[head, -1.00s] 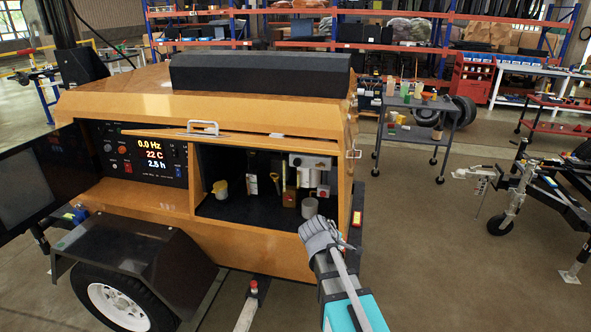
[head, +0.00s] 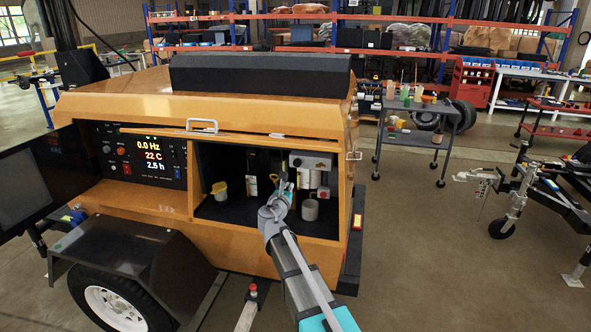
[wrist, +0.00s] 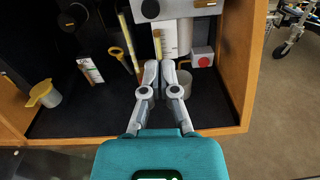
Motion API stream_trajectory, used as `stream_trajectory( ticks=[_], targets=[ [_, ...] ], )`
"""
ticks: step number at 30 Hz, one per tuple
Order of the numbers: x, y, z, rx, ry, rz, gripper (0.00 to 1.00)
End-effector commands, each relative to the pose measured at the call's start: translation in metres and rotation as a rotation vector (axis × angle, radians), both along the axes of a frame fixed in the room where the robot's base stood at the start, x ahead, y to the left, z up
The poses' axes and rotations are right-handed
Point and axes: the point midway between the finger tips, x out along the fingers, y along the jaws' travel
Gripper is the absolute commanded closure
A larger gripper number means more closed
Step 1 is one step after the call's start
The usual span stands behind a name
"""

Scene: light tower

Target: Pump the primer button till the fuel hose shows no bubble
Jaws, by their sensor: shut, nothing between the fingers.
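My gripper (head: 284,187) reaches into the open bay of the orange trailer cabinet (head: 268,232). In the wrist view my gripper (wrist: 160,66) has its fingertips together, with nothing between them. Just beyond the fingertips stand slim yellowish upright tubes (wrist: 157,43); one may be the fuel hose, and no bubble can be made out. A grey block (wrist: 178,9) with dark round parts is above them. A white box with a red round spot (wrist: 203,58) is to the right. I cannot tell which part is the primer button, or whether the fingers touch anything.
A grey cup (head: 310,209) stands right of my gripper on the bay floor. The bay's right wall (wrist: 242,70) and raised flap (head: 220,139) bound the opening.

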Motion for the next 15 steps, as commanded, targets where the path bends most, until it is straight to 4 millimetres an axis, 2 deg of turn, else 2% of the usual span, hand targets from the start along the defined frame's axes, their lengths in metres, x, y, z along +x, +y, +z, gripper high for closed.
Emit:
stream_trajectory(
  ticks=[5, 15],
  targets=[
    [0.0044, 0.0098, 0.0029, -0.067, 0.001, 0.027, 1.0],
    [0.0045, 0.0098, 0.003, -0.068, 0.001, 0.028, 1.0]
  ],
)
